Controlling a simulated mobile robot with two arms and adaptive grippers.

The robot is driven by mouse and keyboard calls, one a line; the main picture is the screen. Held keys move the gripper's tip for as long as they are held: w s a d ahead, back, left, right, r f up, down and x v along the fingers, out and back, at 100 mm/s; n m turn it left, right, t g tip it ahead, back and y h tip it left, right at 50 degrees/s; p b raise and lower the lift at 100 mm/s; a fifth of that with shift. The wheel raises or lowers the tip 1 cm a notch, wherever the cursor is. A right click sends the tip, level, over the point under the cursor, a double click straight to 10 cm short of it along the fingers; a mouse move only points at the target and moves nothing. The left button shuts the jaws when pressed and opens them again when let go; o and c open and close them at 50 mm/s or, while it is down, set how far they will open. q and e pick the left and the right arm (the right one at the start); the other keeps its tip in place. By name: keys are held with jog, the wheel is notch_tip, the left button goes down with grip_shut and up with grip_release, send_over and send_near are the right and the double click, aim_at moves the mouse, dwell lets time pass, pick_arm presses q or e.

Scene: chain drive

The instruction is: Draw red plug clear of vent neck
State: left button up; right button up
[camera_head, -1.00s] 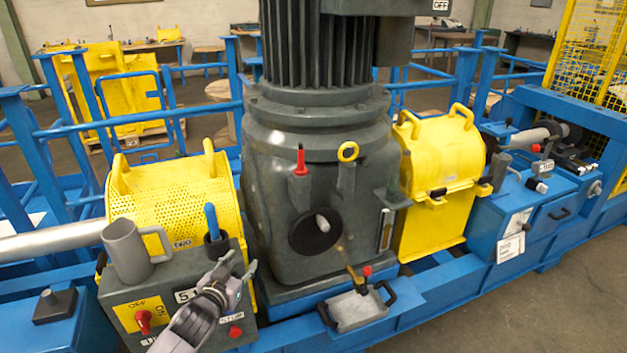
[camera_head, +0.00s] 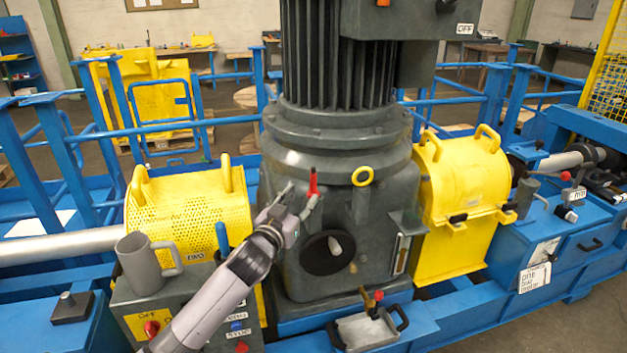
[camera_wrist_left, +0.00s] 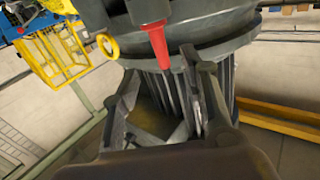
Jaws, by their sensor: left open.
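The red plug (camera_head: 313,182) stands upright at the front upper left of the grey gear housing (camera_head: 290,240). Its vent neck is mostly hidden behind my left gripper in the head view. My left gripper (camera_head: 302,196) is open at the plug, its fingers just below and to the left of the red part. In the left wrist view, which looks inverted, the plug (camera_wrist_left: 156,42) hangs from the top with its thin end towards the gap between my open fingers (camera_wrist_left: 168,100). I cannot tell whether they touch it. My right gripper is not in view.
A yellow lifting eye (camera_head: 362,176) stands close to the right of the plug. A grey mug (camera_head: 143,268) and a blue-handled tool (camera_head: 222,238) stand on the control box at left. Yellow guards (camera_head: 187,208) flank the housing.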

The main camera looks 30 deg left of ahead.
aim_at(312, 183)
pick_arm(q)
jog(key=w, duration=0.3)
jog(key=w+a+p, duration=0.1)
jog(key=w, duration=0.5)
jog(key=shift+a, duration=0.35)
jog(key=shift+c, duration=0.6)
jog(key=shift+s, duration=0.1)
grip_shut()
